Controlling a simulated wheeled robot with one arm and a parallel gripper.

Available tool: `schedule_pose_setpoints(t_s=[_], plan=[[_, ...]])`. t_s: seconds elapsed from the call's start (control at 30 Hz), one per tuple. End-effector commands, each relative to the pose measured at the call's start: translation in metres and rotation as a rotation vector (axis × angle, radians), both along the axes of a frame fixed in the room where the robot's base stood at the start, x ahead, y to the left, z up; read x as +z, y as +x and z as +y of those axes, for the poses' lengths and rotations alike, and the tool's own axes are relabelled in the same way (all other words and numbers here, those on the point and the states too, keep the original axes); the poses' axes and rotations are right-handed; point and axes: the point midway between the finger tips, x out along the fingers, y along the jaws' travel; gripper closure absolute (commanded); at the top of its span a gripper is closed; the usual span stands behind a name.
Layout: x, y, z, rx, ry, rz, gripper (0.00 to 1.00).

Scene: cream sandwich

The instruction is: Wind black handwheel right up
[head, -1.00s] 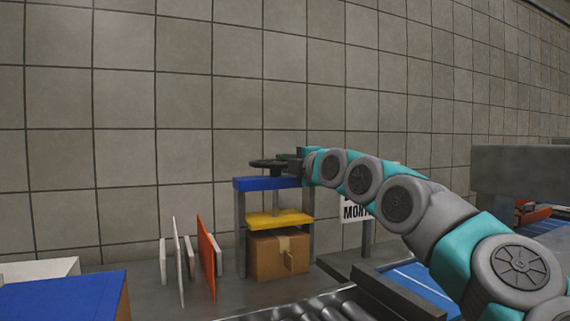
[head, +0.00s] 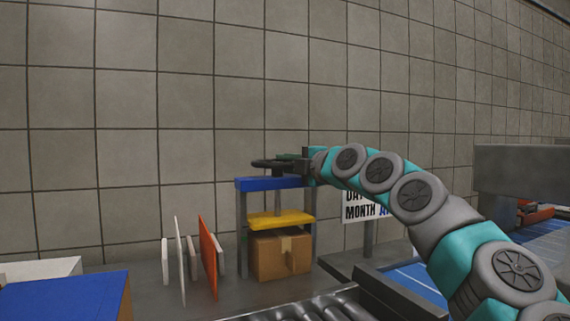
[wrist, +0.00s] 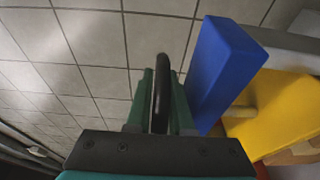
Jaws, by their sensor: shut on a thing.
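The black handwheel (head: 268,163) sits on top of a small press, above its blue top beam (head: 262,184). My gripper (head: 291,160) reaches in from the right and is shut on the wheel's rim. In the wrist view the black rim (wrist: 161,95) stands between the two green fingers of my gripper (wrist: 161,90). Under the beam, a yellow plate (head: 282,219) hangs on a spindle. It is close above or touching a cardboard box (head: 272,262); I cannot tell which. The blue beam (wrist: 224,75) and yellow plate (wrist: 280,115) also show to the right in the wrist view.
White and orange upright panels (head: 208,258) stand left of the press. A blue-topped block (head: 65,297) is at the front left. A sign (head: 362,206) stands behind my arm. Rollers (head: 335,307) lie in front, and a tiled wall (head: 120,130) is close behind.

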Motion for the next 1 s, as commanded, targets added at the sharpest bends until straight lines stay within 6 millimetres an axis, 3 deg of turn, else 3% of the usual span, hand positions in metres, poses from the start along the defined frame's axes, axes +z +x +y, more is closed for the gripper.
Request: schedule_pose_setpoints(t_s=[0.1,0.13,0.23,0.67,1.0], plan=[[-0.003,0.000,0.002,0.003,-0.002,0.005,1.00],[-0.003,0.000,0.002,0.003,-0.002,0.005,0.78],[-0.002,0.000,0.001,0.003,-0.002,0.004,0.68],[-0.002,-0.007,-0.007,-0.001,0.001,0.001,0.68],[-0.002,-0.042,-0.033,0.000,0.000,0.000,0.68]])
